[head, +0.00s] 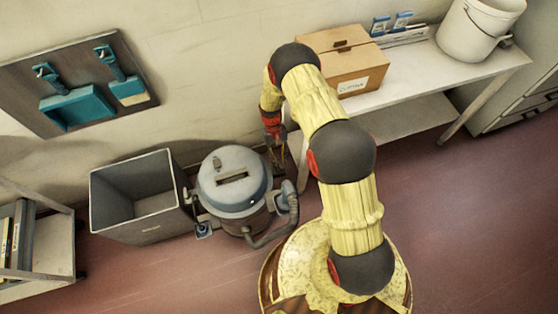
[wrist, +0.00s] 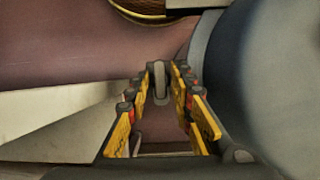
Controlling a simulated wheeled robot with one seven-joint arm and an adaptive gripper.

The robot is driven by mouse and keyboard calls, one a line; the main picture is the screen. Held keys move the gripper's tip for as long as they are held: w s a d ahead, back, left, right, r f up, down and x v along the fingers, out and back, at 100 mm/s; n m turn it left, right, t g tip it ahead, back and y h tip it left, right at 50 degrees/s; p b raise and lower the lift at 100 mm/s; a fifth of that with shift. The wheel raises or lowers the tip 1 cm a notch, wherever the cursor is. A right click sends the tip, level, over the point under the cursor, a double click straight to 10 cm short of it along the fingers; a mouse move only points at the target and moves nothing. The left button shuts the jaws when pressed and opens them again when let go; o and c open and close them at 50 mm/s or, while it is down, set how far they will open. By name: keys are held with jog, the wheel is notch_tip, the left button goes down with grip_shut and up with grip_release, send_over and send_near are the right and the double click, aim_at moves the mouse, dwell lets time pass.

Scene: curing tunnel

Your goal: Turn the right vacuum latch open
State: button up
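The vacuum (head: 232,183) is a grey-blue drum with a flat round lid, standing on the floor beside the wall. Its large curved side fills the right of the wrist view (wrist: 270,70). The right latch (wrist: 159,85) shows in the wrist view as a small grey upright loop beside the drum. My gripper (wrist: 162,80) has its yellow and black fingers on either side of this loop, with a narrow gap visible on the right. In the head view my gripper (head: 277,152) is low beside the drum's right side, and the right latch is hard to make out.
A grey open bin (head: 145,200) stands left of the vacuum. The vacuum's hose (head: 289,207) curves along its right front. A white bench (head: 430,75) with a cardboard box (head: 342,60) and a white bucket (head: 475,28) is at the right. Red floor (head: 450,220) lies clear at right.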

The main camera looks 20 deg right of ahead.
jog(key=shift+o, duration=0.6)
jog(key=v, duration=1.2)
jog(key=shift+w+f, duration=0.1)
